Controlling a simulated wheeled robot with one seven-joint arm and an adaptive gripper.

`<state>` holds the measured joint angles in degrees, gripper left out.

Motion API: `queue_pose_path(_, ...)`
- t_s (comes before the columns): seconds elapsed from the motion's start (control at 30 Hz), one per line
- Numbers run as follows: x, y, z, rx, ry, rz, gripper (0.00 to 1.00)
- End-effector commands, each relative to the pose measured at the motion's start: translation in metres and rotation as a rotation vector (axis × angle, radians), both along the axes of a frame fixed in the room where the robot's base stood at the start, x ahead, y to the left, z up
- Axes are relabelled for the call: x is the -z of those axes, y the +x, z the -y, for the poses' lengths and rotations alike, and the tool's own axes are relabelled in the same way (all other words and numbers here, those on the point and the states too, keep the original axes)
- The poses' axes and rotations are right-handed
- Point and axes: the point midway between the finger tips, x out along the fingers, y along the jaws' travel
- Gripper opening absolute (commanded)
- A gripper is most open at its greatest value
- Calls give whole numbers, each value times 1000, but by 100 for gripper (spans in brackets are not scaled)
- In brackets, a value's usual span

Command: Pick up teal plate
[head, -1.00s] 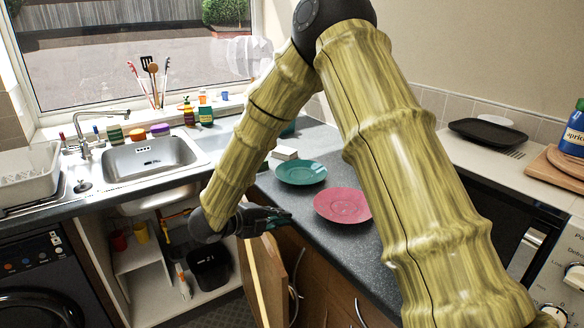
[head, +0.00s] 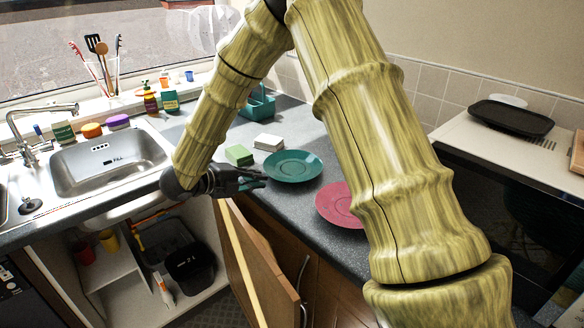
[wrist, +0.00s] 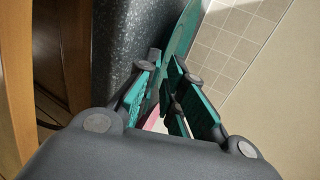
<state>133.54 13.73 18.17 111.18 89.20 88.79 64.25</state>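The teal plate (head: 292,167) lies flat on the dark worktop near its front edge in the head view. My gripper (head: 262,180) is at the plate's left front side, level with the worktop edge, close to the rim. In the wrist view the plate (wrist: 183,35) shows nearly edge-on ahead of the fingers, with its near rim at the gap between the fingertips (wrist: 163,66). The fingers are teal-padded and apart, so the gripper is open. I cannot tell whether either finger touches the rim.
A pink plate (head: 340,204) lies to the right of the teal one, partly behind my arm. A green sponge (head: 239,155) and a white block (head: 268,142) sit behind the gripper. A cabinet door (head: 253,265) stands open below. The sink (head: 108,163) is at left.

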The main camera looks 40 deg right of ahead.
Motion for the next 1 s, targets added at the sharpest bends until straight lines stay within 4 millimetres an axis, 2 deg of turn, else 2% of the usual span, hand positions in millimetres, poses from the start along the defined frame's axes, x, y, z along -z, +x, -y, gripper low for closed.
queue_pose_path(0.27, 6, 3, 16, 0, 1, 0, 10)
queue_pose_path(0.6, 21, 12, 53, 0, 1, -1, 10)
queue_pose_path(0.87, 23, 12, 57, -2, 1, 1, 10)
queue_pose_path(0.93, 23, 12, 57, -2, 1, 1, 1)
queue_pose_path(1.0, 23, 12, 57, -2, 1, 1, 0)
